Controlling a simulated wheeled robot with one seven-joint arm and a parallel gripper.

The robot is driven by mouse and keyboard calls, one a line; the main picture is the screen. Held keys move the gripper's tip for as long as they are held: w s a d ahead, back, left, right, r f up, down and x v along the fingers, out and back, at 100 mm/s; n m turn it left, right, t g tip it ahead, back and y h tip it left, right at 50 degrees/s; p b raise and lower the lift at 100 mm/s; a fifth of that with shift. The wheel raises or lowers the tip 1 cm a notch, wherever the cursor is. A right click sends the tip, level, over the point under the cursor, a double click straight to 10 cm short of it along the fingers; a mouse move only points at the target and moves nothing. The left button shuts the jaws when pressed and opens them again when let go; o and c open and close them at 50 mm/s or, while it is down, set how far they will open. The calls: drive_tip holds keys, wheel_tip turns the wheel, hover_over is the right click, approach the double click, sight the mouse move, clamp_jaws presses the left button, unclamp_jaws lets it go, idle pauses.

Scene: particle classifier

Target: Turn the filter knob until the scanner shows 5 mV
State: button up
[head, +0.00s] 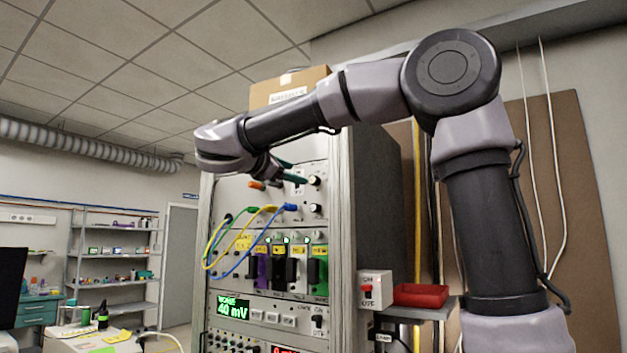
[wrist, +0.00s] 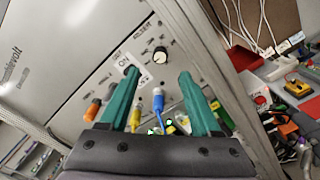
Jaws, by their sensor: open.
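The scanner display (head: 233,308) is lit green on the rack and reads 40 mV. A small black knob with a pale cap (head: 314,181) sits on the upper panel, and a similar knob (head: 316,208) sits below it. I cannot read which one is the filter knob. The wrist view shows one such knob (wrist: 160,55) with a scale around it. My gripper (head: 293,172) is at the upper panel, left of the upper knob. In the wrist view its teal fingers (wrist: 158,73) are apart and empty, with the knob beyond the tips and between their lines.
Blue and yellow cables (head: 247,235) hang from the panel below my gripper. Colored modules (head: 290,265) fill the row beneath. A switch box (head: 375,289) and red tray (head: 420,295) stand right of the rack. A cardboard box (head: 289,86) sits on top.

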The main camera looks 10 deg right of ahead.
sight(312, 179)
drive_tip(key=x, duration=0.9)
clamp_jaws()
